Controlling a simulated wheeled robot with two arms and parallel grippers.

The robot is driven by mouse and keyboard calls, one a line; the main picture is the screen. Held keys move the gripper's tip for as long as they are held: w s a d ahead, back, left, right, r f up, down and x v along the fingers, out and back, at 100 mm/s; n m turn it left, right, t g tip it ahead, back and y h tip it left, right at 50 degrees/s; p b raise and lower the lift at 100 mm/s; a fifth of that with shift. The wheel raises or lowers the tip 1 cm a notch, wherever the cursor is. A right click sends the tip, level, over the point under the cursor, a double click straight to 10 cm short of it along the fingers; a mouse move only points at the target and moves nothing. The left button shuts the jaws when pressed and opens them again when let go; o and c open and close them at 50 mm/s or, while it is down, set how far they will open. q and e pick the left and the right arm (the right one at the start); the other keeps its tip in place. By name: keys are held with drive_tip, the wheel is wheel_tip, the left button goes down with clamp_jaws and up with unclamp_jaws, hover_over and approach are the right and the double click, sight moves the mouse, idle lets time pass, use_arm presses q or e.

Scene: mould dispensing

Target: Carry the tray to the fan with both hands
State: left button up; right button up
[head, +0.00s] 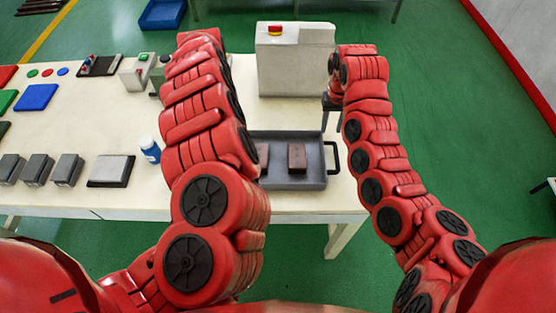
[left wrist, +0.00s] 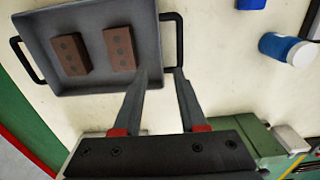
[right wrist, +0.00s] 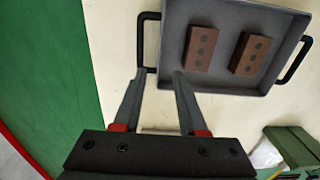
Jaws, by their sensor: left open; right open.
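The grey tray (head: 290,184) lies on the table with two brown bricks (head: 297,157) in it. Its right handle (head: 337,158) shows in the head view; my left arm hides its left side. My right gripper (head: 331,103) is open behind that handle. In the right wrist view its fingertips (right wrist: 160,74) are by the handle (right wrist: 141,40) and tray wall. My left gripper is hidden in the head view. In the left wrist view its open fingertips (left wrist: 162,72) are by the other handle (left wrist: 179,35). I cannot tell whether either gripper touches its handle.
A white box with a red button (head: 295,58) stands behind the tray. A blue-and-white bottle (head: 150,150) and a flat grey plate (head: 111,171) are left of my left arm. Several grey blocks (head: 38,168) stand farther left. The table's front edge (head: 310,205) is close to the tray.

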hover_over(324, 155)
wheel_tip(324, 155, down, 4)
use_arm(q)
wheel_tip(324, 155, down, 15)
drive_tip(key=shift+a+f, duration=0.15)
use_arm(e)
wheel_tip(324, 155, down, 11)
drive_tip(key=shift+f, duration=0.15)
use_arm(q)
drive_tip(key=shift+f, duration=0.65)
use_arm(e)
drive_tip(key=shift+f, duration=0.65)
use_arm(q)
clamp_jaws()
use_arm(e)
clamp_jaws()
use_arm(q)
drive_tip(key=shift+r, duration=0.1)
use_arm(e)
drive_tip(key=shift+r, duration=0.1)
